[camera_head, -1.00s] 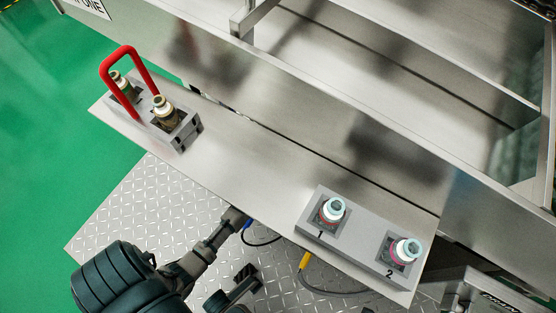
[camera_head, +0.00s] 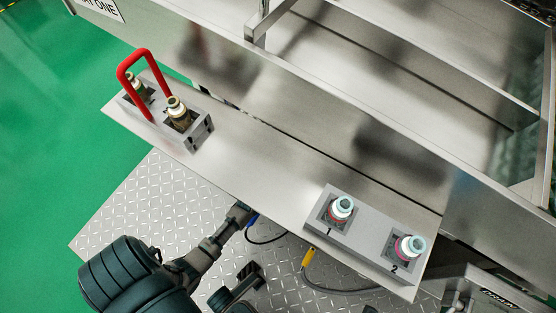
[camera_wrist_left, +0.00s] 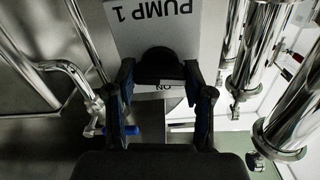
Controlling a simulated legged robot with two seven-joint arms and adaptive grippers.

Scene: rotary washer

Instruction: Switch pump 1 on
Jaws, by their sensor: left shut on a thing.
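In the left wrist view, a black rounded knob (camera_wrist_left: 160,63) sits below a white "PUMP 1" label (camera_wrist_left: 157,22). A small white label with black letters (camera_wrist_left: 166,87), partly covered, lies just below the knob. My left gripper (camera_wrist_left: 159,72) has a dark finger on each side of the knob and is shut on it. In the head view, my left arm reaches from the lower left to the near edge of the steel panel (camera_head: 262,178). The knob and the fingertips are hidden there. My right gripper is not in view.
A grey block with buttons marked 1 (camera_head: 341,208) and 2 (camera_head: 409,246) sits on the panel's right end. A red guard handle (camera_head: 123,72) stands over another button block at left. Shiny pipes (camera_wrist_left: 260,45) flank the gripper. A yellow-ended cable (camera_head: 309,259) hangs below the panel.

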